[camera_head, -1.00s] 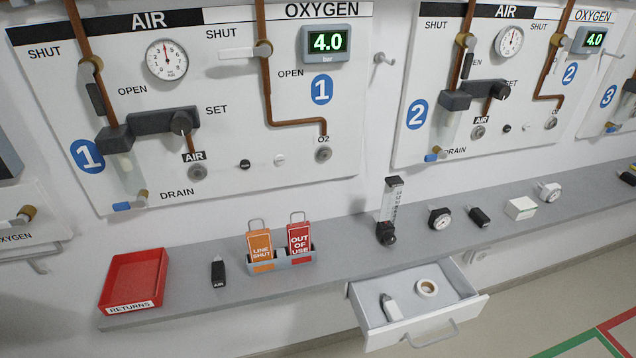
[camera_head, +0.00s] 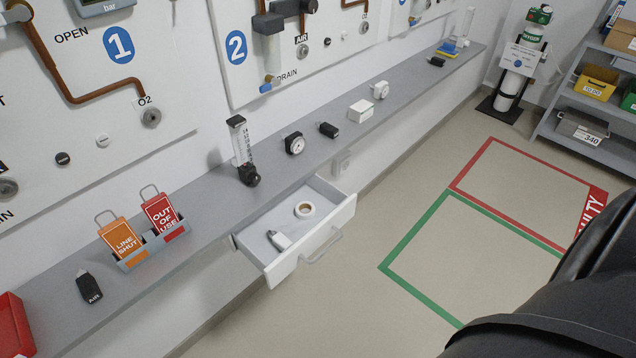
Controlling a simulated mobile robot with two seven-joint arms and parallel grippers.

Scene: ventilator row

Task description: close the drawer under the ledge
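The drawer (camera_head: 329,224) under the grey ledge (camera_head: 216,202) is pulled open. Its white front with a grey bar handle (camera_head: 322,248) stands out from the ledge over the floor. Inside lie a roll of tape (camera_head: 304,210) and a small white and dark item (camera_head: 279,240). A dark arm part of mine fills the lower right corner, well apart from the drawer. Neither gripper shows in the view.
On the ledge stand a flowmeter (camera_head: 242,152), a gauge (camera_head: 294,144), a white box (camera_head: 361,110) and a tag holder (camera_head: 152,246). A red tray (camera_head: 14,328) is at far left. The floor before the drawer is clear, with green and red outlines. Shelving (camera_head: 598,112) stands at right.

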